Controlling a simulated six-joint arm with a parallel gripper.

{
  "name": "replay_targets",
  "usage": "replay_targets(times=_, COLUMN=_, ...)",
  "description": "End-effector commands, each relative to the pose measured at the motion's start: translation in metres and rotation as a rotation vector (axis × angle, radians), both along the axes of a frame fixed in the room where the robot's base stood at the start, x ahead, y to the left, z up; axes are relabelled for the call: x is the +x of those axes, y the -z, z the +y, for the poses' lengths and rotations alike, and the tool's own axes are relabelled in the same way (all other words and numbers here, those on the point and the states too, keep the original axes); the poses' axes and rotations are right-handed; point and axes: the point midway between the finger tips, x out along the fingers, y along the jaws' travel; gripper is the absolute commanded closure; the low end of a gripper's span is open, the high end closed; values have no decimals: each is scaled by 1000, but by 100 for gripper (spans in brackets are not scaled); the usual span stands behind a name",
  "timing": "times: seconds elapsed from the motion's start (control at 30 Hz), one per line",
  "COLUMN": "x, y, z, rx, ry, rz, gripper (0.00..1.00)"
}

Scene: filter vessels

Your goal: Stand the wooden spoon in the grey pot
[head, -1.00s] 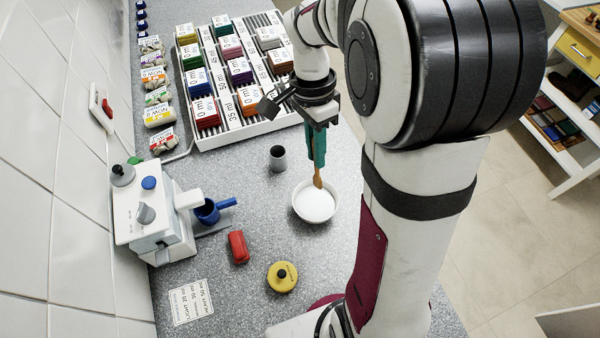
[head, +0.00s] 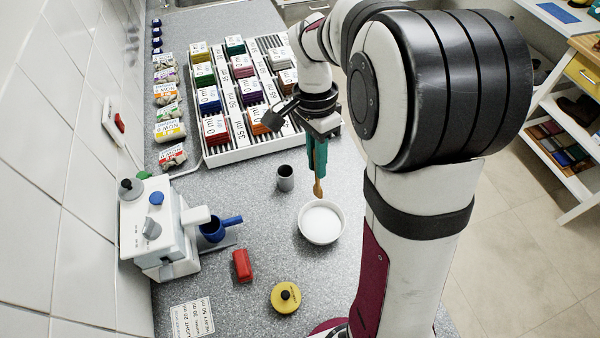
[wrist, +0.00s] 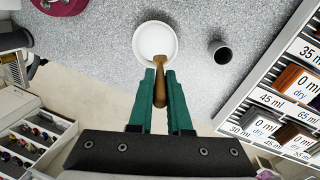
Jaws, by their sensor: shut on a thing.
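My gripper (head: 317,160) has green fingers and is shut on the wooden spoon (head: 318,189), which hangs down from between them. In the wrist view the spoon (wrist: 159,86) shows between the fingertips (wrist: 160,92), its far end over the near edge of the white bowl. The grey pot (head: 285,178) is a small dark-mouthed cylinder standing upright to the left of the spoon in the head view. In the wrist view the pot (wrist: 220,52) is to the right of the bowl, apart from the gripper. I see nothing standing in it.
A white bowl (head: 321,239) of white contents stands just below the spoon. A yellow lid-like disc (head: 285,297), a red block (head: 242,265) and a white machine (head: 155,225) with a blue cup (head: 212,230) are nearby. A white rack (head: 240,153) of labelled packs stands behind.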

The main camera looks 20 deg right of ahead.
Motion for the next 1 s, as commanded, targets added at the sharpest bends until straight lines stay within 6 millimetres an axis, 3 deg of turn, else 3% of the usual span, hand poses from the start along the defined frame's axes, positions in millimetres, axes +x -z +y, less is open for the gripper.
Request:
replay_targets(times=0.2, x=72, y=-16, z=23, rx=25, ry=-245, rz=-110, gripper=100)
replay_targets(times=0.33, x=99, y=-23, z=35, rx=34, ry=-352, rz=-155, gripper=100)
replay_targets(times=0.47, x=105, y=-19, z=37, rx=37, ry=-376, rz=-163, gripper=100)
replay_targets(times=1.0, x=104, y=40, z=37, rx=36, ry=-372, rz=-162, gripper=100)
